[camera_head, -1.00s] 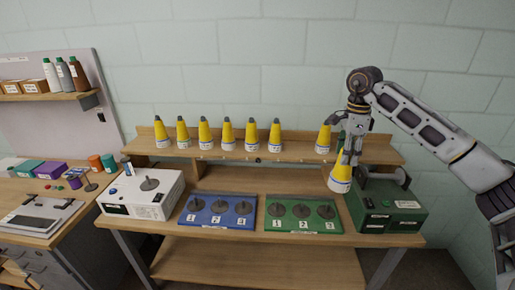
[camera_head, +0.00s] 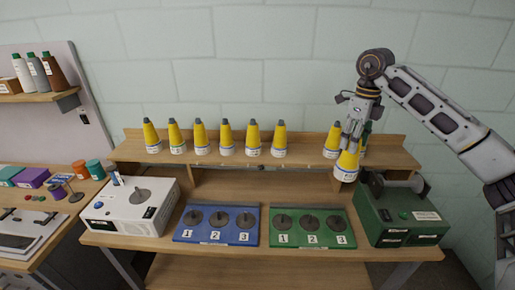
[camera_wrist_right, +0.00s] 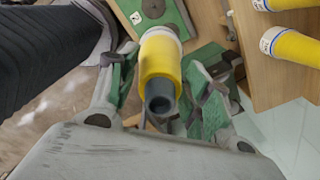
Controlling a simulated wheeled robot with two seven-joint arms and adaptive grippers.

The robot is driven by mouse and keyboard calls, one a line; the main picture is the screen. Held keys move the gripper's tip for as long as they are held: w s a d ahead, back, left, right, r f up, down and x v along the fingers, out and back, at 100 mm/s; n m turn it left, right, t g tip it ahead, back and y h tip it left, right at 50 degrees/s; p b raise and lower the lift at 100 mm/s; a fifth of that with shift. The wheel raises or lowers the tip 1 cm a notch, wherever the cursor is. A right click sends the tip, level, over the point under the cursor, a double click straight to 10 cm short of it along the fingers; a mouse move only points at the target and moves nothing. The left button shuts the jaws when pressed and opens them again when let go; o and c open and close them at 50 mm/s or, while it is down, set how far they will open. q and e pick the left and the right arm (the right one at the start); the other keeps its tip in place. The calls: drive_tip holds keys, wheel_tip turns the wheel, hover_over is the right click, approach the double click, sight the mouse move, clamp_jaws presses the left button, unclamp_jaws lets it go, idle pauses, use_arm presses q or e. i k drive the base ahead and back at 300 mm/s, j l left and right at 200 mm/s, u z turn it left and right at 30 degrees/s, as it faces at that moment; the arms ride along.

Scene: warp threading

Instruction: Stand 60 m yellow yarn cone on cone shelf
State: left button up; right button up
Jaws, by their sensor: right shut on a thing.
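My right gripper (camera_head: 354,134) is shut on a yellow yarn cone (camera_head: 347,166) with a white label band and a dark tip. The cone is nearly upright and overlaps the front edge of the wooden cone shelf (camera_head: 300,158) in the head view. I cannot tell whether it touches the shelf. The right wrist view shows this cone (camera_wrist_right: 160,62) between the green-padded fingers of my right gripper (camera_wrist_right: 163,92), dark tip towards the camera. My left gripper is not in view.
Several yellow cones (camera_head: 226,140) stand on the shelf's left and middle. Another (camera_head: 332,142) stands just left of my gripper. Bare shelf lies between them and at the right end. Below are blue (camera_head: 180,237) and green (camera_head: 290,240) peg boards, a white machine (camera_head: 105,215) and a green box (camera_head: 395,215).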

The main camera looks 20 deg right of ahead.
sight(305, 153)
drive_tip(key=i, duration=0.95)
